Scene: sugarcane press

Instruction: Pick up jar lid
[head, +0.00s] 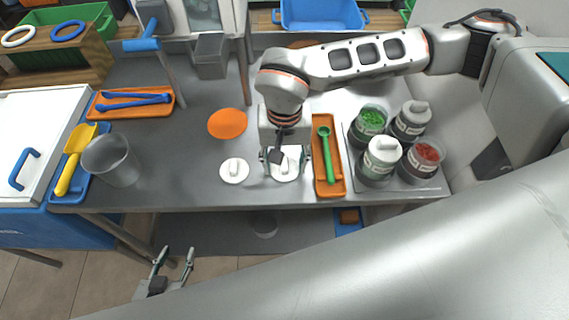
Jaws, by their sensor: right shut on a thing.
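My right gripper (285,158) points down at the front part of the grey table and is shut on a white jar lid (284,174). I cannot tell whether that lid still touches the table. A second white jar lid (234,170) lies flat on the table just to the left, with its knob up. Several jars stand in a tray (432,186) at the right. The open ones are a green-filled jar (371,120) and a red-filled jar (424,158); white lids sit on the others. My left gripper (173,265) is open and empty, low in front of the table.
An orange tray (321,184) with a green scoop (326,150) lies close to the right of my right gripper. An orange disc (227,123) lies behind the free lid. The table between cup and lids is clear.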

